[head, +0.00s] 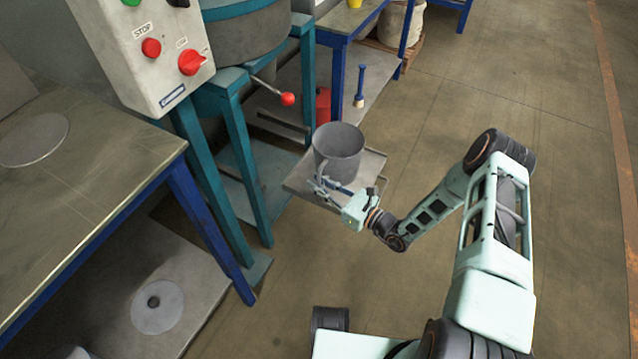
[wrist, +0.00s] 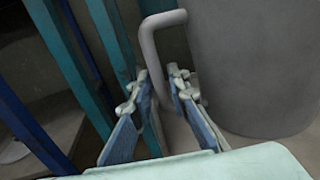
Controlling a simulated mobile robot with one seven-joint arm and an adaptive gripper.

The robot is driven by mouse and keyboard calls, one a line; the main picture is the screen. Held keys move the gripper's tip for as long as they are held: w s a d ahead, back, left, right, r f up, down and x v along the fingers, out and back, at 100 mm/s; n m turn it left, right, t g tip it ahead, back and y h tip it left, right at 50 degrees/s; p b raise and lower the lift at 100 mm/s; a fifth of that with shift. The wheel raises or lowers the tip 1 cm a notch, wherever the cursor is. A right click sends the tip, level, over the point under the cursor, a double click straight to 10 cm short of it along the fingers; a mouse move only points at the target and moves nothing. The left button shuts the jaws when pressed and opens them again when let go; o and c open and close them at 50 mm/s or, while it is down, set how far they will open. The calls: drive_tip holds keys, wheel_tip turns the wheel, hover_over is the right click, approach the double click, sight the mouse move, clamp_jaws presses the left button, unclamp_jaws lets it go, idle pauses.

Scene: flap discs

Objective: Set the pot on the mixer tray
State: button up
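The grey pot (head: 338,145) stands upright on the square metal tray (head: 303,184) in front of the teal mixer frame, and looks to rest on it. In the wrist view the pot's wall (wrist: 255,60) fills the right side, and its bent handle (wrist: 150,50) sticks out to the left. My gripper (head: 325,186) is at the near side of the pot, low by the tray. In the wrist view my gripper (wrist: 160,88) has its fingers apart, with the lower handle between or just beyond them. Whether they touch the handle cannot be told.
The mixer (head: 245,35) has a red-knobbed lever (head: 287,98) above the tray's left. A control box (head: 150,50) stands left of it. A blue-legged table (head: 80,170) fills the left. Open floor (head: 570,130) lies to the right.

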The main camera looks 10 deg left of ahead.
drive_tip(key=shift+o, duration=0.7)
drive_tip(key=shift+r, duration=0.25)
drive_tip(key=p+v, duration=0.2)
drive_tip(key=v, duration=1)
